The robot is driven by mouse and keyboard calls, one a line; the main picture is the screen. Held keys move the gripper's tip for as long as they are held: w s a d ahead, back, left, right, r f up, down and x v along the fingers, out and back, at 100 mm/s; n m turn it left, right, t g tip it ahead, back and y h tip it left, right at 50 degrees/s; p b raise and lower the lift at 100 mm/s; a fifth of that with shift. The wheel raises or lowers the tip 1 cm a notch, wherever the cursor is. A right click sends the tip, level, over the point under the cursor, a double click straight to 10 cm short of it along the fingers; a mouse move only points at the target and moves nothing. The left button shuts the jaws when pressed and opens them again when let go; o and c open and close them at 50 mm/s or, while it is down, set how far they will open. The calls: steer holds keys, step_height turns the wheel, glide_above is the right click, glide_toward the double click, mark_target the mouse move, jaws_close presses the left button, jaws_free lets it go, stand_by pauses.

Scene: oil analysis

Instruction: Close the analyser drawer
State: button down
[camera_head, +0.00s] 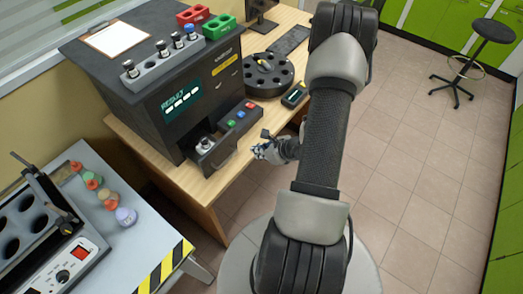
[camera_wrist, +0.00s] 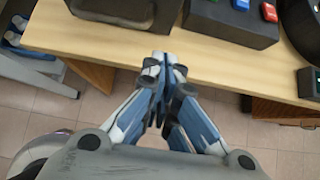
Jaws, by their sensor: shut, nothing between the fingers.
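The dark analyser (camera_head: 140,105) stands on the wooden table, with a lit result screen on its front. Its drawer (camera_head: 222,154) is pulled out at the lower front, and a small vial (camera_head: 205,145) with a dark cap stands in it. In the wrist view the drawer (camera_wrist: 112,12) shows only in part, at the upper left. My gripper (camera_head: 262,152) is shut and empty, in front of and just right of the drawer, apart from it. In the wrist view my gripper (camera_wrist: 160,62) has its fingertips together over the table's front edge.
A button box (camera_head: 238,123) sits right of the drawer; it also shows in the wrist view (camera_wrist: 232,22). A round dark carousel (camera_head: 268,75) and a small device (camera_head: 294,95) are farther right. A grey bench (camera_head: 125,258) with flasks is at left. Floor before the table is clear.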

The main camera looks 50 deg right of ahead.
steer(key=w+f, duration=0.1)
steer(key=w, duration=0.1)
steer(key=w+f+b, duration=0.1)
steer(key=w, duration=0.1)
steer(key=w+f, duration=0.2)
steer(key=shift+w+a+b, duration=0.25)
steer(key=shift+w+b, duration=0.05)
steer(key=shift+w+r, duration=0.1)
steer(key=shift+w, duration=0.55)
steer(key=w+b, duration=0.1)
steer(key=w, duration=0.2)
steer(key=w+b, duration=0.1)
steer(key=w, duration=0.3)
steer(key=w+a+b, duration=0.1)
steer(key=w, duration=0.3)
steer(key=shift+w, duration=0.6)
steer(key=shift+r, duration=0.1)
steer(key=shift+w, duration=0.1)
steer(key=shift+d, duration=0.1)
